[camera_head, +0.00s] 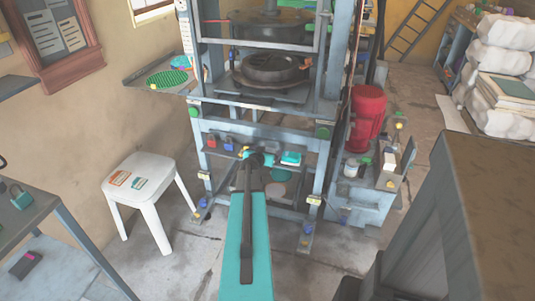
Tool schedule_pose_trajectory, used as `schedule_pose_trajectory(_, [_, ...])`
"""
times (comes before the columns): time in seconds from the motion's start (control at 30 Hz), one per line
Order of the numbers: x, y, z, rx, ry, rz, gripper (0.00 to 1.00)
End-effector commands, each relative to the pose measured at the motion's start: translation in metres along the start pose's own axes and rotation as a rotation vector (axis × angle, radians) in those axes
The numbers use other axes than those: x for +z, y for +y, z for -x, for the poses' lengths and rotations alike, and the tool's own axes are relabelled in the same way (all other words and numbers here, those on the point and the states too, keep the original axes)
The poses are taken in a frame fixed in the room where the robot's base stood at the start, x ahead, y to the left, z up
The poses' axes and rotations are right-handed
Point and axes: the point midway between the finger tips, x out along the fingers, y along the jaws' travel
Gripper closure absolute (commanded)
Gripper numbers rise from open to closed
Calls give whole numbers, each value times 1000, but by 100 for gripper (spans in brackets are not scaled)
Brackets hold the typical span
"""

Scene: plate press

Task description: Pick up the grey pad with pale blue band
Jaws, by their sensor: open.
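I cannot make out a grey pad with a pale blue band for certain in the head view. Small blocks and pads lie in several places, too small to tell their bands. My arm reaches forward from the bottom centre, and my gripper (258,158) is at its far end, small, in front of the press's lower shelf. It is open, and I see nothing held in it. A teal and white block (291,158) lies on that shelf just right of my gripper. My arm hides part of the shelf and the floor behind it.
The grey press frame (318,165) stands ahead. A white stool (152,168) with two flat cards is at left. A side shelf holds a green disc (167,79). A cart with a red cylinder (368,118) stands right. A large brown-topped block (490,190) fills the near right.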

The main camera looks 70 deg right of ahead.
Motion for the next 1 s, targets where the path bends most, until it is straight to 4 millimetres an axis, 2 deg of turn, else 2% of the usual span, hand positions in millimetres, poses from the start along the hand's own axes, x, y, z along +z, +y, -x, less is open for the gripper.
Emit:
schedule_pose_trajectory(0.4, [0,0,0,0,0,0,13])
schedule_pose_trajectory(0.43, [0,0,0,1,0,0,15])
schedule_pose_trajectory(0.6, [0,0,0,1,0,0,44])
schedule_pose_trajectory(0.7, [0,0,0,1,0,-1,57])
schedule_pose_trajectory(1.0, [-1,0,1,1,0,-1,57])
